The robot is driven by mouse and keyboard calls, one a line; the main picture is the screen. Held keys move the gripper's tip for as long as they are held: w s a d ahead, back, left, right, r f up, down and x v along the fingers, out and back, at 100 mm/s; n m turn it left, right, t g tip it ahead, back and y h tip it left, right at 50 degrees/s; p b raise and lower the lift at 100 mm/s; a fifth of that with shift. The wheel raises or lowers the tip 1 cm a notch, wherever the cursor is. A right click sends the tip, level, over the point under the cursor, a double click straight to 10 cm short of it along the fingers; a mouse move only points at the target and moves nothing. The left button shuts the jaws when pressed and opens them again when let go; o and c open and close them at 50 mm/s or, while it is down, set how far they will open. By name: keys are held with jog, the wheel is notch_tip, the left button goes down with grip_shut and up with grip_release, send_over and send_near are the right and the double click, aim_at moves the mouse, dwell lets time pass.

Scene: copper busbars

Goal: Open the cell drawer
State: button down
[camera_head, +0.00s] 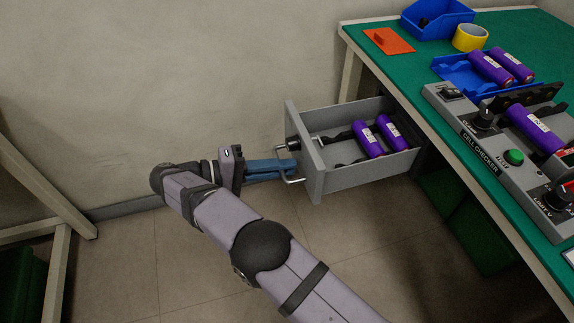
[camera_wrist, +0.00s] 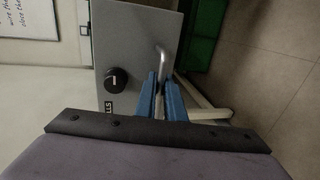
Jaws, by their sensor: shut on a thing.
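The grey cell drawer (camera_head: 314,165) is pulled out from under the green-topped bench in the head view. Two purple cells (camera_head: 368,139) lie inside it. Its front (camera_wrist: 135,40) carries a black round knob (camera_wrist: 116,80) and a metal bar handle (camera_wrist: 162,62). My gripper (camera_head: 289,168) is at the drawer front, with its blue fingers shut on the handle. The wrist view shows the two blue fingers (camera_wrist: 161,92) on either side of the handle bar. Part of the handle is hidden between the fingers.
The green bench (camera_head: 415,75) holds a blue bin (camera_head: 436,18), yellow tape (camera_head: 470,37), an orange plate (camera_head: 388,41) and a grey cell checker (camera_head: 480,140) with purple cells near it. A table frame (camera_head: 45,190) stands at the left. Floor in front of the drawer is clear.

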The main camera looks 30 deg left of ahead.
jog(key=c, duration=1.9)
grip_release()
jog(key=shift+o, duration=0.2)
